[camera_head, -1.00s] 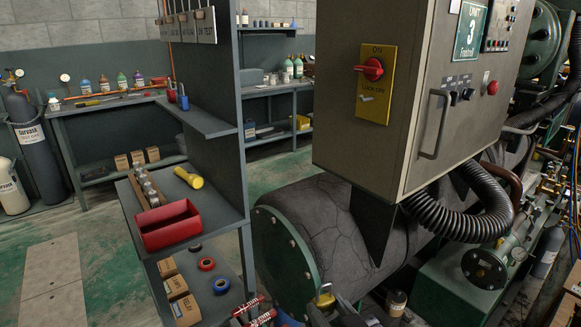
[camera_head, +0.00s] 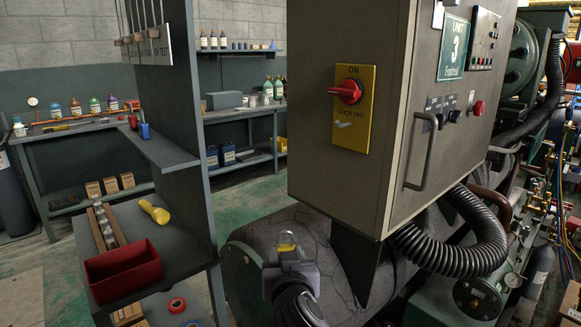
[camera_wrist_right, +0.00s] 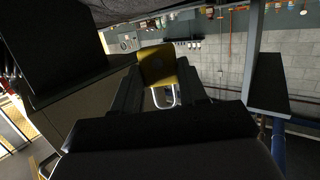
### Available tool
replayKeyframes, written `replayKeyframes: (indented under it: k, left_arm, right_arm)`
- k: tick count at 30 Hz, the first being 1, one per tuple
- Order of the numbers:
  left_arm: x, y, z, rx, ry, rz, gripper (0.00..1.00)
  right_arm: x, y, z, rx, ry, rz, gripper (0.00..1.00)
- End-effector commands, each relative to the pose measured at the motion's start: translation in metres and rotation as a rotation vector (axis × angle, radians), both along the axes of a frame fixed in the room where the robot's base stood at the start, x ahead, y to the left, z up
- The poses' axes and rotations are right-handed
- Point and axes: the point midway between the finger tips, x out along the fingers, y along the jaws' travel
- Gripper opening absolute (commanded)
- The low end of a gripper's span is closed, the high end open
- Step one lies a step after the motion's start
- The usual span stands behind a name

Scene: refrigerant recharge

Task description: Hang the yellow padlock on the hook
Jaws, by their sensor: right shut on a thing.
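The yellow padlock (camera_head: 287,246) is held in my right gripper (camera_head: 288,257), low in the middle of the head view and in front of the grey cabinet's lower left. In the right wrist view the padlock's yellow body (camera_wrist_right: 158,62) sits between the two dark fingers of the right gripper (camera_wrist_right: 160,78), its pale shackle showing below the body. A lettered sign board (camera_head: 146,45) with thin rods and small hook-like parts hangs at the upper left, above a narrow shelf; its hooks are too small to make out clearly. My left gripper is out of view.
The grey cabinet (camera_head: 340,185) carries a yellow switch plate (camera_head: 353,108) with a red knob. Red and blue padlocks (camera_head: 145,130) stand on the narrow shelf (camera_head: 160,150). A red bin (camera_head: 123,272) and yellow flashlight (camera_head: 154,211) are lower left. Open floor lies between shelf unit and back bench.

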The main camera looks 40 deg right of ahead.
Motion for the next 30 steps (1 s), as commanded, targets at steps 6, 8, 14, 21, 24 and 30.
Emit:
replayKeyframes:
  k: [6, 8, 14, 21, 24, 30]
  left_arm:
    - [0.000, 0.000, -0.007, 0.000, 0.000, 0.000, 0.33]
    - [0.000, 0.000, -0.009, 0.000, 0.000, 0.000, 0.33]
    - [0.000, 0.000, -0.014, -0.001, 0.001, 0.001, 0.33]
    - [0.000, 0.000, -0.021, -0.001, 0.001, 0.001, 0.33]
    - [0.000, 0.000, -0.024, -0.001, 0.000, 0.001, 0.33]
    - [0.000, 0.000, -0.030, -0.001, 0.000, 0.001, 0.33]
  right_arm:
    - [0.022, -0.032, 0.035, 0.005, -0.006, -0.245, 0.18]
    - [0.025, -0.039, 0.045, 0.005, -0.005, -0.312, 0.18]
    - [0.030, -0.055, 0.080, 0.003, -0.004, -0.523, 0.18]
    - [0.027, -0.055, 0.127, 0.005, -0.005, -0.765, 0.18]
    - [0.023, -0.049, 0.149, 0.004, -0.005, -0.860, 0.18]
    - [0.008, -0.028, 0.191, 0.003, -0.005, -1.016, 0.18]
